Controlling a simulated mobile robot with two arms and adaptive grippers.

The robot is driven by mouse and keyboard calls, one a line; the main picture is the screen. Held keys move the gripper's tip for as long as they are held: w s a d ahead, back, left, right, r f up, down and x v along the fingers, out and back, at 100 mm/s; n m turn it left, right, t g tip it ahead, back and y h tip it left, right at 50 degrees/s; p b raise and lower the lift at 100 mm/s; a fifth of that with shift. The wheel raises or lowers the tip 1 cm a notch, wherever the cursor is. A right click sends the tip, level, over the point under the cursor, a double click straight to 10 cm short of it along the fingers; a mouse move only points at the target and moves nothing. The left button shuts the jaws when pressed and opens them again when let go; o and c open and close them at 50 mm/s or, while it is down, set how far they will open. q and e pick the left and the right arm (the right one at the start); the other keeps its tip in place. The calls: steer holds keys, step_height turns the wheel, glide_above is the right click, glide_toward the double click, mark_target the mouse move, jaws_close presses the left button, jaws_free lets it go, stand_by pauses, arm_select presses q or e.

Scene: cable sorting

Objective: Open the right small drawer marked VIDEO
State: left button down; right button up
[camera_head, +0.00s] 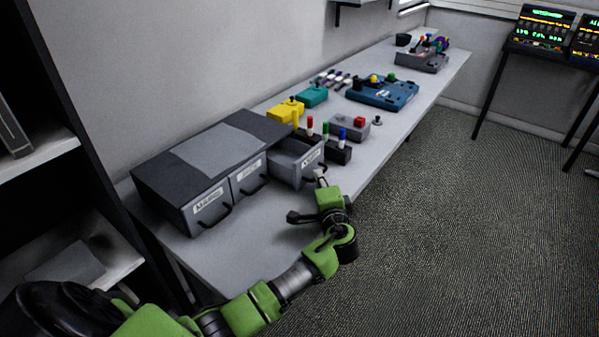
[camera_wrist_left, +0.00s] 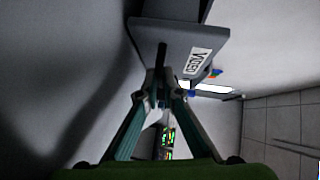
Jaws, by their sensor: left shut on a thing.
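The dark drawer unit (camera_head: 180,150) with a grey top stands on the bench against the wall and has a row of three small drawers. The right drawer (camera_head: 289,165) is pulled out, and its open inside shows. In the left wrist view its front (camera_wrist_left: 178,37) carries a white label (camera_wrist_left: 198,62) reading VIDEO. My left gripper (camera_head: 320,178) is at this drawer's front. In the left wrist view its fingers (camera_wrist_left: 159,78) are closed on the dark handle (camera_wrist_left: 162,55). The middle drawer (camera_head: 249,175) and left drawer (camera_head: 208,207) are shut. My right gripper is out of view.
A dark holder with coloured markers (camera_head: 337,150) stands close to the open drawer's right side. A yellow box (camera_head: 285,112), a teal box (camera_head: 312,96) and a blue device (camera_head: 383,94) lie farther along the bench. Bare bench top lies in front of the left drawers.

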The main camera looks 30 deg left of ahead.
arm_select(q)
steer(key=d, duration=0.3)
steer(key=shift+s+d, duration=0.15)
steer(key=shift+d, duration=0.05)
steer(key=c, duration=2.2)
jaws_free()
steer(key=v, duration=1.2)
steer(key=shift+f, duration=0.15)
